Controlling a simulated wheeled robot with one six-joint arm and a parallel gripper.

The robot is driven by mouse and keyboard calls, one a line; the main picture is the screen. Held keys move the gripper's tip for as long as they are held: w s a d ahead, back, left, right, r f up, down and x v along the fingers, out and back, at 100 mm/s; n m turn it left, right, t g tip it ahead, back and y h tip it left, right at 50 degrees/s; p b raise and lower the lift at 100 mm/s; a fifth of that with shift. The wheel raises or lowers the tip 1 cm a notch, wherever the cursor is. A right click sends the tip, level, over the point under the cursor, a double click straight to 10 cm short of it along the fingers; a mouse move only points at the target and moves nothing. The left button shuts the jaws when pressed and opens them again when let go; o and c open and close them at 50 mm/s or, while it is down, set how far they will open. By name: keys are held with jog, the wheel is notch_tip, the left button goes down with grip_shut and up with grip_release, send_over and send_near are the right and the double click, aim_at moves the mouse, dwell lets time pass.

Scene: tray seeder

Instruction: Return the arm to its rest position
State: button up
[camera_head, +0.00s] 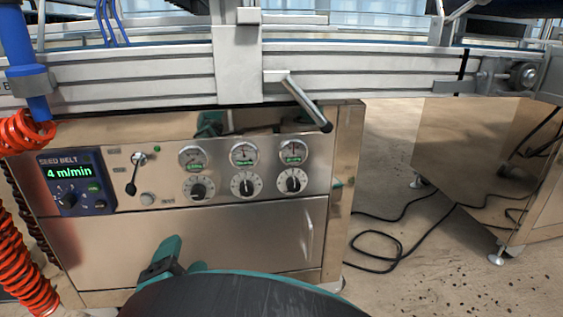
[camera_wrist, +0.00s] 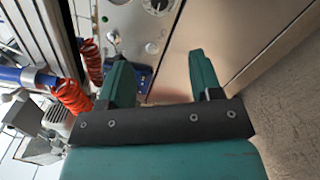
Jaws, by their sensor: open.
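My gripper (camera_wrist: 160,76) shows in the wrist view with its two teal fingers spread apart and nothing between them. In the head view part of my gripper (camera_head: 168,258) shows low in the picture, in front of the steel cabinet's lower door (camera_head: 240,245). The rest of it is hidden behind my dark, teal-edged arm part. The control panel (camera_head: 320,175) of the seeder is above it in the head view, and the gripper looks apart from the panel.
The blue seed belt display (camera_head: 70,182) reads 4 m/min. Gauges, dials and a small lever (camera_head: 136,172) sit beside it. Red coiled hoses (camera_head: 25,265) hang at left. A metal handle (camera_head: 305,102) juts from the rail (camera_head: 130,75). Black cables (camera_head: 375,262) lie on the open floor at right.

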jog(key=w+d+m+g+h, duration=0.35)
jog(key=w+d+m, duration=0.35)
jog(key=d, duration=0.5)
jog(key=w+d+m+g+h, duration=0.4)
jog(key=w+d, duration=0.4)
jog(key=d, duration=0.5)
jog(key=s+d+f+m+g, duration=0.15)
jog(key=d+m, duration=0.25)
jog(key=d, duration=0.4)
jog(key=s+d+m+g, duration=0.2)
jog(key=d+m+g, duration=0.15)
jog(key=d, duration=0.35)
jog(key=s+d+r+m+g+y, duration=0.1)
jog(key=s+d+m+g+y, duration=0.15)
jog(key=s+d+m, duration=0.7)
jog(key=s+a+r+n+g+y+p, duration=0.1)
jog(key=s+a+r+n+y+p, duration=0.2)
jog(key=a+r+p, duration=0.45)
jog(key=s+a+r+n+g+p, duration=0.1)
jog(key=s+a+r+n+p, duration=0.25)
jog(key=s+r, duration=0.45)
jog(key=s+a+r+n+y+p, duration=0.25)
jog(key=a+r+p, duration=0.4)
jog(key=r, duration=0.35)
notch_tip(320, 180, up, 35)
jog(key=w+p, duration=0.1)
jog(key=p, duration=3.3)
jog(key=shift+d+f+h+p, duration=0.15)
jog(key=shift+d+h+p, duration=0.15)
jog(key=shift+d+h, duration=0.1)
